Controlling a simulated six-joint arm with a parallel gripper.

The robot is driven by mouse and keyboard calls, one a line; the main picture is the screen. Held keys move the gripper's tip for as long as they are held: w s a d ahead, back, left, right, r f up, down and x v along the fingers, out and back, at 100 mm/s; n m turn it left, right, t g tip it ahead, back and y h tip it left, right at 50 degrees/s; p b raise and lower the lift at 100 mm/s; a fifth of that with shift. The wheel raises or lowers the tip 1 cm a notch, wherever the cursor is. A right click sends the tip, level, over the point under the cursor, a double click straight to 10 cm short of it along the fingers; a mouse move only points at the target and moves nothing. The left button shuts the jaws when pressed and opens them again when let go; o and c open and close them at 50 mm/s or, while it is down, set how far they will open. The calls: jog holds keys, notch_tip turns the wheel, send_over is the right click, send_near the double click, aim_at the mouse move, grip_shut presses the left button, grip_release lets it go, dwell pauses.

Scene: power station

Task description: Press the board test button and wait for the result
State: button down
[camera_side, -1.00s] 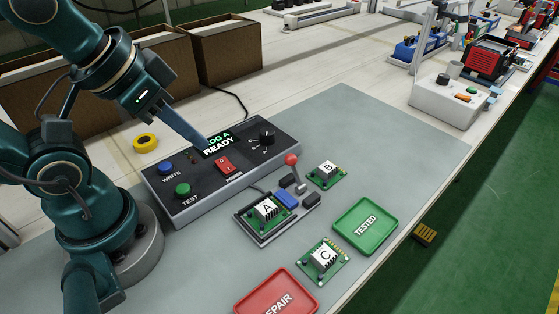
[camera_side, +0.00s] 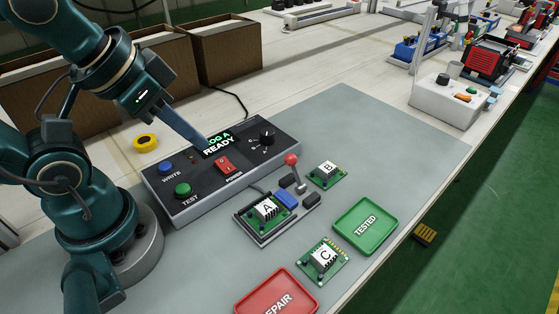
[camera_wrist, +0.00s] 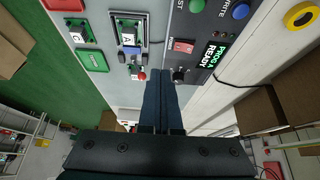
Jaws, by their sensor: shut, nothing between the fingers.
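The grey control box (camera_side: 215,200) carries a green TEST button (camera_side: 183,190), a blue WRITE button (camera_side: 166,168), a red POWER switch (camera_side: 226,165), a black knob (camera_side: 267,136) and a display (camera_side: 219,145). The display reads READY below a line ending in "OG A"; in the wrist view the display (camera_wrist: 215,54) reads PROG A READY. Board A (camera_side: 267,212) sits in the fixture (camera_side: 249,237) in front of the box. My gripper (camera_side: 206,147) is shut and empty, its tip over the box near the display, apart from the TEST button. It also shows in the wrist view (camera_wrist: 160,72).
Board B (camera_side: 327,172) and board C (camera_side: 323,259) lie on the grey mat (camera_side: 385,140). A green TESTED tray (camera_side: 365,226) and a red REPAIR tray (camera_side: 277,296) lie there too. A red-knobbed lever (camera_side: 291,160) stands by the fixture. Yellow tape (camera_side: 145,143) lies behind the box.

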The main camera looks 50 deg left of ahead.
dwell(0.7)
jog(key=m+g+y, duration=0.3)
jog(key=m+y, duration=0.6)
jog(key=m, duration=0.3)
send_over(185, 193)
jog(key=a, duration=0.1)
jog(key=shift+d+f+m, duration=0.35)
jog(key=shift+d+m, duration=0.05)
jog(key=shift+d, duration=0.15)
jog(key=shift+f, duration=0.1)
jog(key=shift+f, duration=4.3)
jog(key=shift+f, duration=0.15)
